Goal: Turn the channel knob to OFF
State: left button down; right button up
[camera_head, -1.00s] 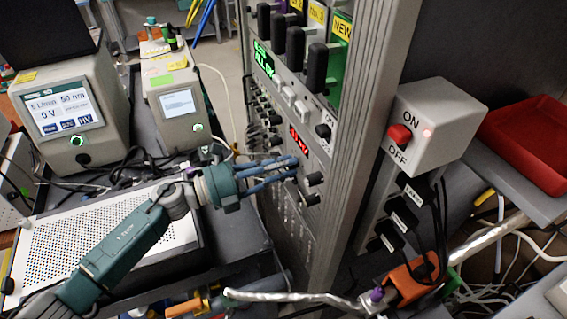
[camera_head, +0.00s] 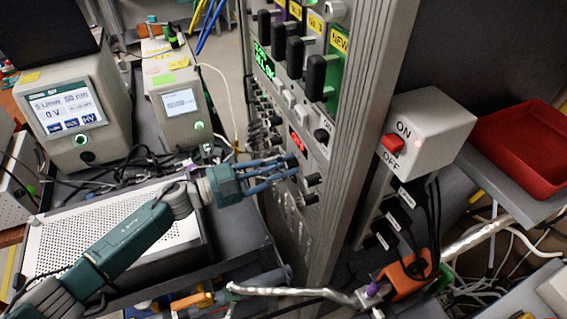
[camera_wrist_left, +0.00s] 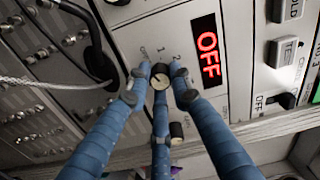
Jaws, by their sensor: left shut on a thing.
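The channel knob (camera_wrist_left: 160,76) is a small round knob with a pale face and a dark pointer line, on the grey panel in the left wrist view. My left gripper (camera_wrist_left: 160,88) has three blue fingers, closed around this knob with the tips touching its sides. A red display (camera_wrist_left: 207,50) to the right of the knob reads OFF. In the head view my left gripper (camera_head: 292,166) reaches the rack panel from the left, just below the small red display (camera_head: 298,142); there the fingers hide the knob. My right gripper is not in view.
Another dark knob (camera_wrist_left: 177,130) sits close beside the fingers. A black cable (camera_wrist_left: 98,60) hangs left of them. The rack's grey edge post (camera_head: 360,120) stands right of the panel. A white switch box (camera_head: 428,130) and red tray (camera_head: 520,145) lie further right.

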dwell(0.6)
pick_arm(q)
jog(key=c, duration=1.5)
grip_release()
jog(key=shift+c, duration=0.2)
jog(key=shift+a, duration=0.1)
jog(key=v, duration=1.2)
jog(key=shift+f, duration=0.2)
